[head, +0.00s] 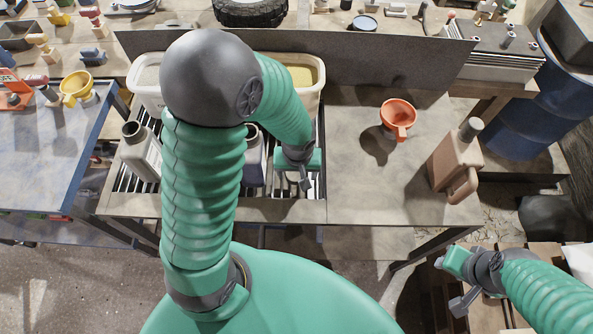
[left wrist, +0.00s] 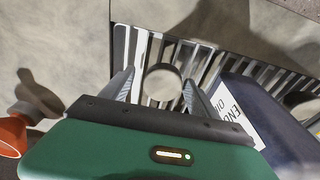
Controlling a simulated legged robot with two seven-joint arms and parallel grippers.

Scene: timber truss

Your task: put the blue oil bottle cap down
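The blue oil bottle (head: 252,163) stands on the slatted grate (head: 270,190), open at the neck; its blue side and white label fill the right of the left wrist view (left wrist: 255,112). A pale round piece, seemingly its cap (left wrist: 162,82), shows over the slats to the left of the bottle. My left gripper (left wrist: 155,88) is above it with fingers spread, one on each side and gaps visible. Whether the cap touches the slats is hard to tell. My right gripper (head: 452,283) is at the lower right, apart from the table, fingers apart and empty.
A grey bottle (head: 141,152) stands left on the grate. An orange funnel (head: 398,117) and a brown jug (head: 455,160) stand on the bare tabletop to the right. White bins (head: 305,75) and a dark upright panel (head: 400,62) stand behind the grate.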

